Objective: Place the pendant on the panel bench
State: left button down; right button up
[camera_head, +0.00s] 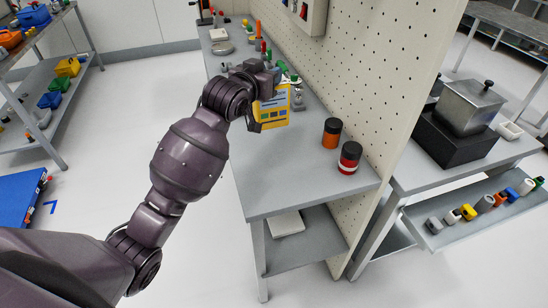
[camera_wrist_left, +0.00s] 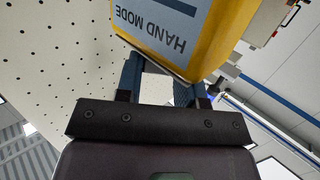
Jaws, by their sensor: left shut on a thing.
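The yellow pendant (camera_head: 273,106) is upright over the middle of the panel bench (camera_head: 290,178), in front of the pegboard. My left gripper (camera_wrist_left: 160,84) is shut on the pendant. In the left wrist view the pendant (camera_wrist_left: 185,25) fills the top, with a "HAND MODE" label upside down. In the head view I cannot tell whether its lower edge touches the bench top. My left wrist hides part of the bench behind it. My right gripper is in neither view.
An orange-and-black can (camera_head: 332,133) and a red-and-black can (camera_head: 349,158) stand at the bench's near right, by the pegboard (camera_head: 378,75). Several small items crowd the far end. The near bench top is clear. A white slab (camera_head: 286,223) lies on the lower shelf.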

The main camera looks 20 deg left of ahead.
aim_at(272, 119)
pick_arm(q)
jog(key=w+r, duration=0.2)
jog(key=r, duration=0.1)
jog(key=w+r, duration=0.1)
jog(key=shift+r, duration=0.4)
notch_tip(272, 119, down, 14)
jog(key=shift+f+b, duration=0.25)
jog(key=shift+b, duration=0.55)
jog(key=shift+f, duration=2.6)
jog(key=c, duration=1.2)
grip_release()
jog(key=shift+f, duration=0.2)
jog(key=o, duration=0.5)
jog(key=shift+c, duration=0.2)
